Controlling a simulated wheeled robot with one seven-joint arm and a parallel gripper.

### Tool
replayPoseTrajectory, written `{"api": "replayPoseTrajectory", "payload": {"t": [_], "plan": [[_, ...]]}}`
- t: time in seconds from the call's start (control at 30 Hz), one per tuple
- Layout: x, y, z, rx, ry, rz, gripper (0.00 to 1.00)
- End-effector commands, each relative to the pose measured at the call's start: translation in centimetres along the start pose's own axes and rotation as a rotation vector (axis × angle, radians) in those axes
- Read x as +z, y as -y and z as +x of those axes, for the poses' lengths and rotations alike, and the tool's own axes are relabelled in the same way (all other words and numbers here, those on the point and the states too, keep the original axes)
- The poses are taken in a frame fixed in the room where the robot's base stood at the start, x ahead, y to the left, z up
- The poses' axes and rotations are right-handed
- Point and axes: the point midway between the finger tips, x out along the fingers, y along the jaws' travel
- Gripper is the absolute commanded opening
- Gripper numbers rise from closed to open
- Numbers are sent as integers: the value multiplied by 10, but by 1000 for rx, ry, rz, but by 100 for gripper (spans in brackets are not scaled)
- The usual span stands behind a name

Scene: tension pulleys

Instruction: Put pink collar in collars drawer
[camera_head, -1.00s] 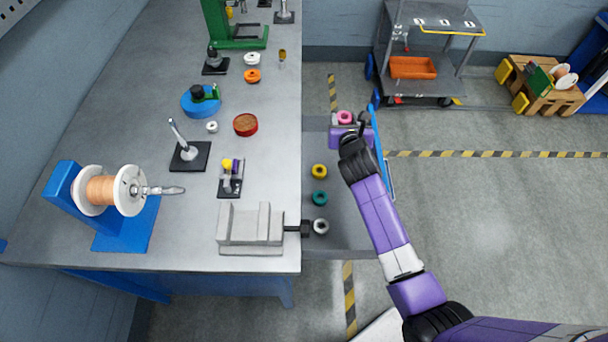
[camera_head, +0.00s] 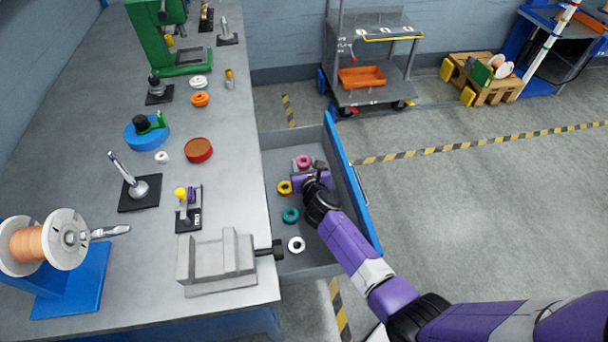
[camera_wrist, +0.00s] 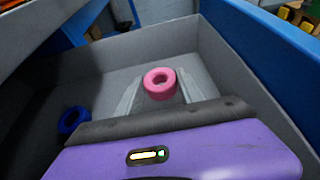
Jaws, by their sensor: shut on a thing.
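The collars drawer (camera_head: 354,190) stands open beside the workbench, with grey inner walls and a blue front. The pink collar (camera_head: 304,162) is at the far part of the drawer space, at the tip of my gripper (camera_head: 306,169). In the wrist view the pink collar (camera_wrist: 160,84) sits between the two grey fingers, which are shut on it. It appears inside the drawer walls; whether it touches the floor I cannot tell. Yellow (camera_head: 285,187), teal (camera_head: 290,215) and white (camera_head: 297,244) collars lie in the drawer. A blue collar (camera_wrist: 73,120) shows in the wrist view.
The workbench (camera_head: 95,95) on the left carries a grey vise (camera_head: 218,262), a wire spool (camera_head: 62,240) and several small parts. The vise screw reaches over the drawer's near side. A cart (camera_head: 375,95) stands on the floor behind. Floor to the right is clear.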

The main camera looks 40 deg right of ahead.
Motion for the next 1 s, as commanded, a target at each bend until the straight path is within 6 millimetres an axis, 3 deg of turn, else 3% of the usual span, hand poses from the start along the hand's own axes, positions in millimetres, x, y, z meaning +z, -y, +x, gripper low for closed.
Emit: {"api": "replayPoseTrajectory", "payload": {"t": [0.03, 0.2, 0.7, 0.73, 1.0], "plan": [[-11, 0, 4, 0, -2, -1, 0], [-32, 0, 13, 0, -1, -1, 0], [-38, 0, 16, 0, -1, 0, 0], [-37, 0, 15, 0, -1, 0, 50], [-37, 0, 15, 0, -1, 0, 53]]}}
